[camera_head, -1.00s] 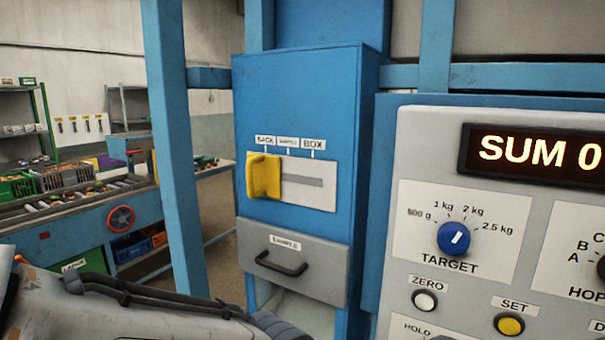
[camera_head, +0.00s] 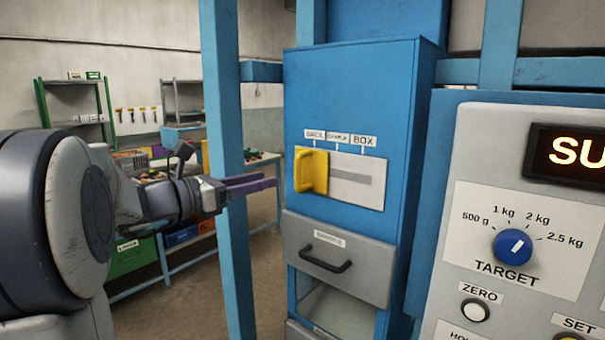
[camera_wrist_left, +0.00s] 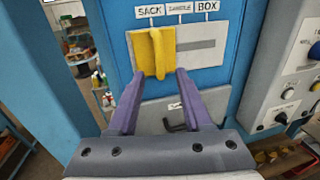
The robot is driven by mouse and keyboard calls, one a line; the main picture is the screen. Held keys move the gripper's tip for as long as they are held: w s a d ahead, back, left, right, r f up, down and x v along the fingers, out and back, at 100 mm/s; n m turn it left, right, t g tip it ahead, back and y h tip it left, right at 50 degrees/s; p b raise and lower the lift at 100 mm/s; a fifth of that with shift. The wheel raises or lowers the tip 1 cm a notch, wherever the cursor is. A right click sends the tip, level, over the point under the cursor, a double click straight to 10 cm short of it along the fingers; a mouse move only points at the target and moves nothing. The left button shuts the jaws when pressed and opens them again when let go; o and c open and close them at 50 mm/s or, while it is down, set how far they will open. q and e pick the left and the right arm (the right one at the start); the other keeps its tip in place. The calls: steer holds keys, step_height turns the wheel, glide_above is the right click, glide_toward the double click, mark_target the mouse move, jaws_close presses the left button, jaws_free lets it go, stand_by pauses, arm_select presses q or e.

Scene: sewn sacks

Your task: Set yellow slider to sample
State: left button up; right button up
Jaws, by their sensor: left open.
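The yellow slider (camera_head: 311,170) sits at the left end of its slot in a white plate (camera_head: 370,196) on the blue cabinet, below the SACK label. The SAMPLE label (camera_head: 338,137) is in the middle and the BOX label (camera_head: 363,141) is at the right. My left gripper (camera_head: 274,183) is open and empty, to the left of the slider and apart from it. In the left wrist view, the yellow slider (camera_wrist_left: 154,53) shows just beyond the purple fingertips (camera_wrist_left: 158,76). My right gripper is not in view.
A blue post (camera_head: 223,120) stands behind my left gripper, left of the cabinet. A grey drawer (camera_head: 340,259) with a black handle is below the slider. A control panel (camera_head: 530,215) with a blue knob stands at the right.

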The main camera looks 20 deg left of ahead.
mark_target(298, 184)
arm_select(q)
steer(key=p+x, duration=0.3)
steer(key=x, duration=0.7)
steer(key=shift+w+r+p, duration=0.1)
steer(key=shift+p, duration=0.3)
jaws_close()
stand_by(0.9)
